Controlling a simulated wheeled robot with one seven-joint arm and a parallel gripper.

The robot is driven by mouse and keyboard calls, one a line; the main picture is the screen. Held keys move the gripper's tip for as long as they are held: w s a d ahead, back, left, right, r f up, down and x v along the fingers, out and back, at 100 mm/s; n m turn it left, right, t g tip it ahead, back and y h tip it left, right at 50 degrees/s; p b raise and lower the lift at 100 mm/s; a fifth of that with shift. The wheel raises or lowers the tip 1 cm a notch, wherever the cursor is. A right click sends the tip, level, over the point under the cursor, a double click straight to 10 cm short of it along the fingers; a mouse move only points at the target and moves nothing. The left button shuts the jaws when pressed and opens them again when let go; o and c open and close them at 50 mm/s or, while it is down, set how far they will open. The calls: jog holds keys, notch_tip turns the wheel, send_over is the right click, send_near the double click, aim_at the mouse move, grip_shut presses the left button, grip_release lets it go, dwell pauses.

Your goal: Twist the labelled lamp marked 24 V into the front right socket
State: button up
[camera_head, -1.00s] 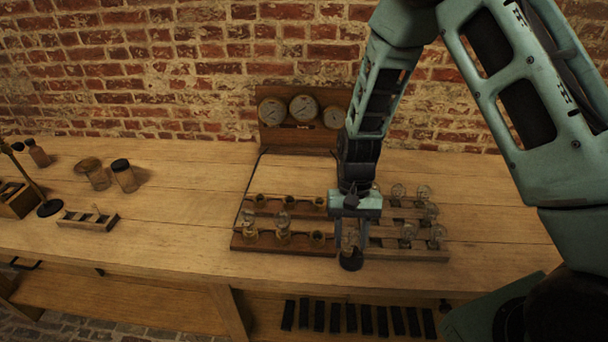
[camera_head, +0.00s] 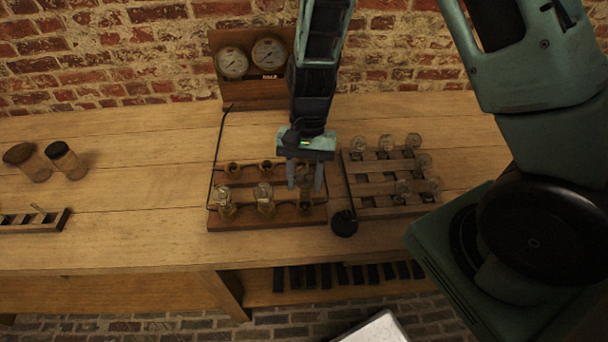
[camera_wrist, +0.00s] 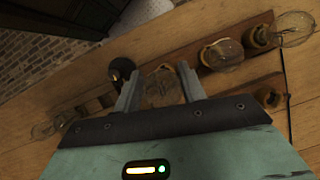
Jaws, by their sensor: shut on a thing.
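My gripper (camera_head: 304,176) points down over the right end of the wooden socket board (camera_head: 240,222). It is shut on a clear glass lamp (camera_head: 305,181), which also shows between the fingers in the wrist view (camera_wrist: 162,87). No 24 V marking is readable. The front right socket (camera_head: 307,208) is just below the lamp; I cannot tell whether they touch. Two lamps stand in the front row's left socket (camera_head: 226,208) and middle socket (camera_head: 265,203). The back row sockets (camera_head: 232,171) look empty, the right one partly hidden by my gripper.
A slatted wooden rack (camera_head: 375,212) with several glass lamps stands to the right. A dark round object (camera_head: 344,223) sits between rack and board near the front. A gauge panel (camera_head: 250,92) is behind.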

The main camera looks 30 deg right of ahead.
aim_at(301, 192)
jog(key=shift+f+b, duration=0.5)
jog(key=shift+f, duration=0.4)
jog(key=shift+s+f+b, duration=0.1)
jog(key=shift+f+b, duration=0.3)
jog(key=shift+f, duration=0.8)
dwell(1.1)
jog(key=m+y+b, duration=0.1)
jog(key=m, duration=0.2)
jog(key=shift+f+t, duration=0.15)
jog(key=shift+t, duration=0.25)
jog(key=m+t+b, duration=0.1)
jog(key=m, duration=0.2)
jog(key=shift+a+y, duration=0.15)
jog(key=shift+y, duration=0.25)
jog(key=shift+m, duration=0.3)
jog(key=shift+w+m+t+b, duration=0.25)
jog(key=shift+m+t+b, duration=0.25)
jog(key=shift+m+b, duration=0.6)
jog(key=shift+w+m+t+b, duration=0.1)
jog(key=shift+m+t+b, duration=0.6)
jog(key=shift+m+b, duration=1)
